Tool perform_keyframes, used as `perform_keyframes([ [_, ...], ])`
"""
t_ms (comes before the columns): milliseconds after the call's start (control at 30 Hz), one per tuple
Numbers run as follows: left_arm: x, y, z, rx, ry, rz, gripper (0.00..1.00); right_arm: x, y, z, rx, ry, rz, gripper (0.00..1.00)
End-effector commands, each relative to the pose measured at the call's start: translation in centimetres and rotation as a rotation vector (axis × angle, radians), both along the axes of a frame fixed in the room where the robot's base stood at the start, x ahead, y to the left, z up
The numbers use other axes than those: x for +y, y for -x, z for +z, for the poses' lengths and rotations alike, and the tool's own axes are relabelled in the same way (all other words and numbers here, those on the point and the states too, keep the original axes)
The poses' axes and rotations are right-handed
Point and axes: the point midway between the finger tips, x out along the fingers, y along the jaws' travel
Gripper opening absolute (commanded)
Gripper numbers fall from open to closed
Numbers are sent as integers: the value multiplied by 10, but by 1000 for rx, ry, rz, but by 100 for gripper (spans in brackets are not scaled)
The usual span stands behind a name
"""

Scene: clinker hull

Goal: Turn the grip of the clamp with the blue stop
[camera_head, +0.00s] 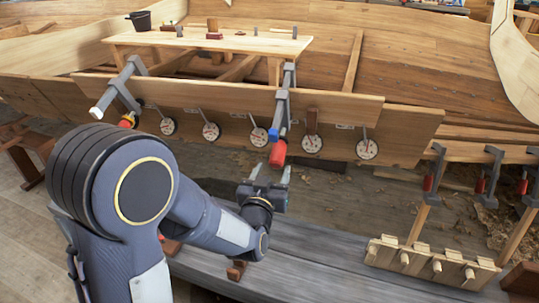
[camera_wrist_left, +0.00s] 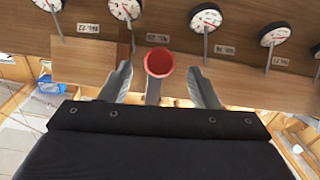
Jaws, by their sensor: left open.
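The clamp with the blue stop (camera_head: 281,108) hangs upright on the plank, its grey bar rising past the plank's top edge. Its red grip (camera_head: 278,152) points down at the lower end. My left gripper (camera_head: 271,169) is open just below the grip, its fingertips near the grip's lower end. In the left wrist view the grip (camera_wrist_left: 159,62) shows nearly end-on as a red ring between the two open fingers (camera_wrist_left: 160,70). I cannot tell whether either finger touches it. My right gripper is not in view.
Another clamp with a yellow stop (camera_head: 127,117) hangs at the left. Several dials (camera_head: 259,137) line the plank beside the grip. A workbench (camera_head: 215,40) stands behind. More clamps (camera_head: 488,175) and a wooden peg rack (camera_head: 430,263) are at the right.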

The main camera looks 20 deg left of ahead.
Motion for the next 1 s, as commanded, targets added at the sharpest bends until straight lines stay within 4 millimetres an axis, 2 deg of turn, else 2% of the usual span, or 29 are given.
perform_keyframes([
  [167,1,-17,1,-11,-8,3,56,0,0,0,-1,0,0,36],
  [400,3,-56,1,-9,-8,3,56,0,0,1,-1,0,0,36],
  [533,3,-70,1,-9,-6,2,56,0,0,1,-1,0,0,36],
  [900,4,-78,1,-9,-4,2,56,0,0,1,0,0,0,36],
  [1000,4,-78,1,-9,-4,2,44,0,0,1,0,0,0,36],
])
